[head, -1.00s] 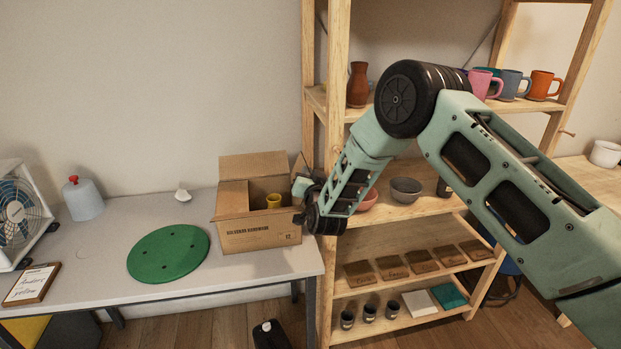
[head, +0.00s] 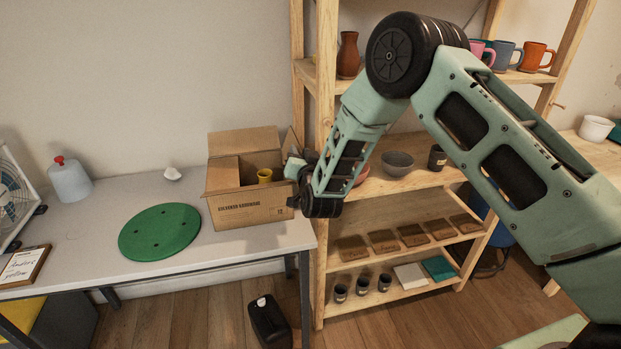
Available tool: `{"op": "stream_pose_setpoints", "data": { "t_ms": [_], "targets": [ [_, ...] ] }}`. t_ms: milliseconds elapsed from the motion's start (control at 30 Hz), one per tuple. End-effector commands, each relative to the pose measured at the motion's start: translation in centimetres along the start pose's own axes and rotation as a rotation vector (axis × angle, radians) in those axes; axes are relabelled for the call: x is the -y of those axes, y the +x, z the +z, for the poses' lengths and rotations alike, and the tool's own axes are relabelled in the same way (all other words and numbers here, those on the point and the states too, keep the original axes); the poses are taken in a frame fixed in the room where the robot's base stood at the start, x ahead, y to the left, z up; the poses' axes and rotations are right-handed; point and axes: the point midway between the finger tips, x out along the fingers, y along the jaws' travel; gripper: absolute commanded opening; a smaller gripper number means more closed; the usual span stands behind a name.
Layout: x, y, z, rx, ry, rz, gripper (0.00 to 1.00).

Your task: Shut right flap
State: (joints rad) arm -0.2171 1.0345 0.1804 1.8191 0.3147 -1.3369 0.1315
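The cardboard box (head: 250,212) stands on the grey table near its right end, with a yellow cup (head: 264,176) inside. Its back flap (head: 243,140) stands up, and its left flap (head: 222,173) is folded inward over part of the opening. The right flap (head: 297,140) is raised and leans outward at the box's right side, partly hidden behind my gripper. My gripper (head: 294,171) is at the box's right edge, close to this flap. Its fingers are small and dark here, and I cannot tell whether they touch the flap or how far apart they are.
The wooden shelf (head: 326,200) stands just right of the box, close to my arm, with bowls, mugs and tiles on it. A green disc (head: 160,232) lies left of the box. A black canister (head: 269,322) stands on the floor.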

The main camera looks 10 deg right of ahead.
Motion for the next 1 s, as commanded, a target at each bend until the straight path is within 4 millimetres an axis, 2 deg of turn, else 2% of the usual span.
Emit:
{"op": "stream_pose_setpoints", "data": {
  "t_ms": [33, 300, 500, 700, 1000],
  "targets": [
    [0.0, -1.3, 0.3, 0.003, -0.001, -0.001, 0.25],
    [-0.1, -7.7, 0.4, 0.003, -0.001, 0.0, 0.25],
    [0.0, -11.6, 0.2, 0.002, -0.002, -0.001, 0.25],
    [0.0, -13.6, 0.1, 0.001, -0.001, 0.001, 0.25],
    [0.0, -14.0, 0.0, 0.0, -0.001, 0.0, 0.25]
  ]
}}
